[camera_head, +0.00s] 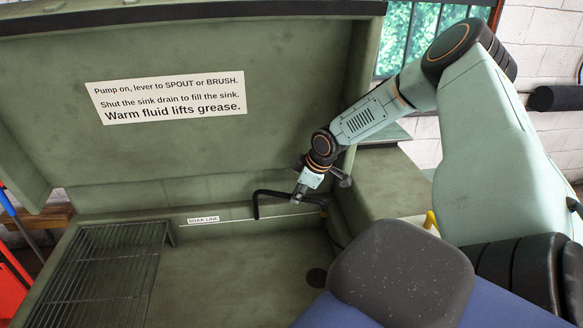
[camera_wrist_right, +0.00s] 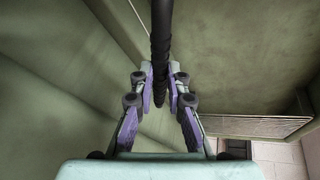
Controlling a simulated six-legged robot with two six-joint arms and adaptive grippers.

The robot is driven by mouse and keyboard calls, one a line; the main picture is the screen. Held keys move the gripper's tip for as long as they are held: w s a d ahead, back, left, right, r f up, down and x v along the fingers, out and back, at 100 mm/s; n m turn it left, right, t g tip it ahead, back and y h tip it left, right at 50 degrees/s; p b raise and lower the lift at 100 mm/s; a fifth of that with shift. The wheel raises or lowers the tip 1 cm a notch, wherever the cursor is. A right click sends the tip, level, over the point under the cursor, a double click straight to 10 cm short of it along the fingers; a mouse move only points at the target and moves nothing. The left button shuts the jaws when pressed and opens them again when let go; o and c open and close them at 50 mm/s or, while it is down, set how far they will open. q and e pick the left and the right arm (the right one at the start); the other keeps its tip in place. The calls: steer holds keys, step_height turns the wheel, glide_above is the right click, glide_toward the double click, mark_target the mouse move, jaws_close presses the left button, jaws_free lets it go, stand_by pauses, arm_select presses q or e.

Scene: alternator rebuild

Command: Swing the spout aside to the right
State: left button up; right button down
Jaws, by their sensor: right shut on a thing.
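The spout is a thin black bent pipe (camera_head: 272,193) over the back of the green parts-washer sink. Its free end hangs down at the left, above the soak line. My right gripper (camera_head: 299,196) is at the spout's horizontal run, shut on it. In the right wrist view the black spout (camera_wrist_right: 161,40) runs down between the purple finger pads of the gripper (camera_wrist_right: 161,88). The spout's base is partly hidden behind the gripper at the right. My left gripper is not in view.
The sink basin (camera_head: 235,270) is empty, with a dark drain hole (camera_head: 317,278) at the right. A wire rack (camera_head: 105,270) sits at its left. The raised lid (camera_head: 190,150) with a printed sign (camera_head: 166,96) stands behind. A green side ledge (camera_head: 385,180) is at the right.

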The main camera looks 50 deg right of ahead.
steer(key=shift+w+d+r, duration=0.1)
steer(key=shift+w+r, duration=0.05)
stand_by(0.4)
steer(key=c, duration=1.3)
jaws_free()
steer(key=shift+c, duration=0.2)
